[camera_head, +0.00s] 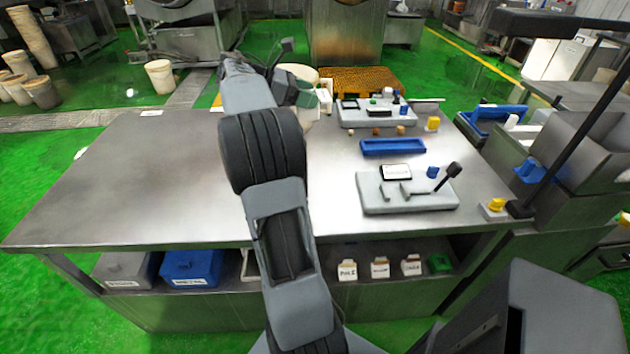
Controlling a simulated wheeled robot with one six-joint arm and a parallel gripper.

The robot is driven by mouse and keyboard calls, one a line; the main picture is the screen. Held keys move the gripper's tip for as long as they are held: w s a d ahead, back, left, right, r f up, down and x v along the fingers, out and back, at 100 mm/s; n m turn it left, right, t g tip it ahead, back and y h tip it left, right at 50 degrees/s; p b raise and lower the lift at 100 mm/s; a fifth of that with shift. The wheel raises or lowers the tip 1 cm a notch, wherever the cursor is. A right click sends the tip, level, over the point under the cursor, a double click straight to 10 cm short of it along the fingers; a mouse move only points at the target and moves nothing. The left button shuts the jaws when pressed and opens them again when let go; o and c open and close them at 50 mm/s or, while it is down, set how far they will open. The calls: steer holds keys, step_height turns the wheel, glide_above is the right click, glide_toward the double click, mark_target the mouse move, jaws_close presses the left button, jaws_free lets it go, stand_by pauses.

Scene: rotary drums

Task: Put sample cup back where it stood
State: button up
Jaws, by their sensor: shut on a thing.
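My arm reaches up over the left-middle of the steel table (150,180) in the head view. My gripper (318,98) is at the table's far side, partly hidden by my own wrist. It is shut on a small pale thing (325,94), which I take to be the sample cup; its shape is hard to make out. I cannot tell whether it touches the table. A small blue cup-like piece (432,172) sits on the grey device (408,205) at the right, beside a black lever (447,177).
A shallow blue tray (392,147) lies behind the grey device. The table's left half is clear.

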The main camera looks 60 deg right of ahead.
steer(key=s+a+f+b, duration=0.1)
steer(key=s+a+f, duration=0.8)
steer(key=f, duration=0.1)
steer(key=shift+m+g+y, duration=0.4)
steer(key=shift+m+y, duration=0.1)
steer(key=shift+w+d+f, duration=1.35)
steer(key=shift+d+f, duration=0.3)
steer(key=shift+d, duration=0.3)
steer(key=shift+w+d+f, duration=1.35)
steer(key=shift+d+f, duration=0.3)
steer(key=shift+d, duration=0.3)
steer(key=shift+w+d+f, duration=1.35)
steer(key=shift+d+f, duration=0.3)
steer(key=shift+d, duration=0.3)
steer(key=shift+f, duration=1.4)
steer(key=shift+f, duration=0.15)
steer(key=o, duration=1.3)
steer(key=shift+c, duration=0.2)
